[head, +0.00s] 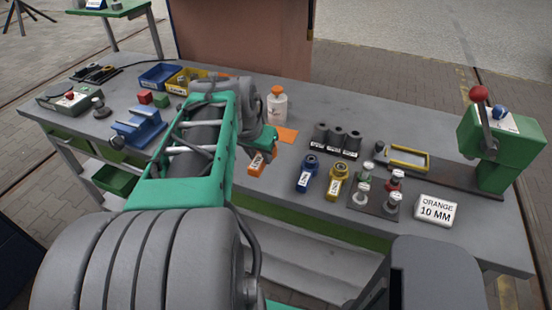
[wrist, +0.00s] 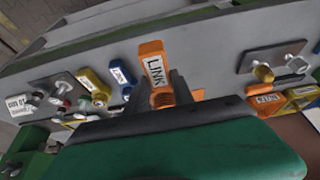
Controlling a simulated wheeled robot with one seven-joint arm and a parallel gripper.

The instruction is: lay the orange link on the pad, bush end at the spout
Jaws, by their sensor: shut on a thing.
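My gripper (head: 264,149) is shut on the orange link (head: 256,164), which has a white label and shows near the table's front edge. In the wrist view the link (wrist: 153,60) stands out between the fingers (wrist: 164,86), its label reading LINK; a ribbed orange part (wrist: 162,99) shows nearer the palm. I cannot tell for sure which end carries the bush. The flat orange pad (head: 287,134) lies on the table just beyond my gripper, partly hidden by it. A white bottle with an orange cap (head: 277,103) stands behind the pad; its spout is not clear.
Blue (head: 307,175) and yellow (head: 338,180) links lie right of my gripper. Black cylinders (head: 338,138) stand behind them. A plate with several posts (head: 374,200), an "ORANGE 10 MM" card (head: 436,210) and a green press (head: 497,150) are further right. A blue vise (head: 139,130) stands left.

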